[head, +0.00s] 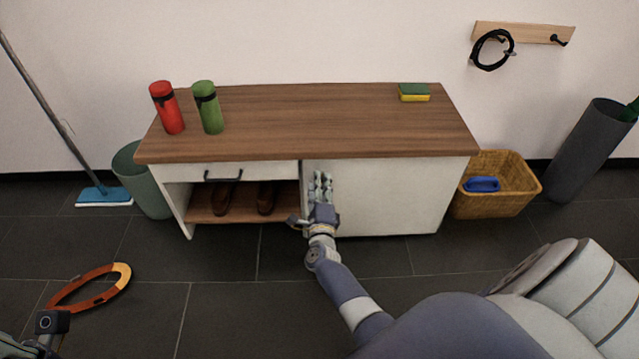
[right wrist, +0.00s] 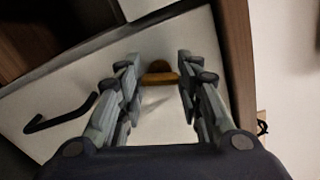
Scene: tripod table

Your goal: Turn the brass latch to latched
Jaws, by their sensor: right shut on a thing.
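The brass latch (right wrist: 160,79) shows in the right wrist view as a short bar with a rounded piece behind it, on a white cabinet front. My right gripper (right wrist: 159,85) has its fingers on both sides of the bar and is shut on it. In the head view the right gripper (head: 322,180) is at the left edge of the cabinet's white door (head: 385,198), and it hides the latch there. My left gripper (head: 48,325) is partly in view at the bottom left, away from the cabinet (head: 300,125); its fingers cannot be made out.
A drawer with a black handle (head: 223,175) is left of the door, above an open shelf with brown shoes (head: 266,197). Red (head: 167,108) and green (head: 208,107) bottles and a sponge (head: 414,92) stand on top. An orange ring (head: 90,288) lies on the floor; a basket (head: 503,200) stands right.

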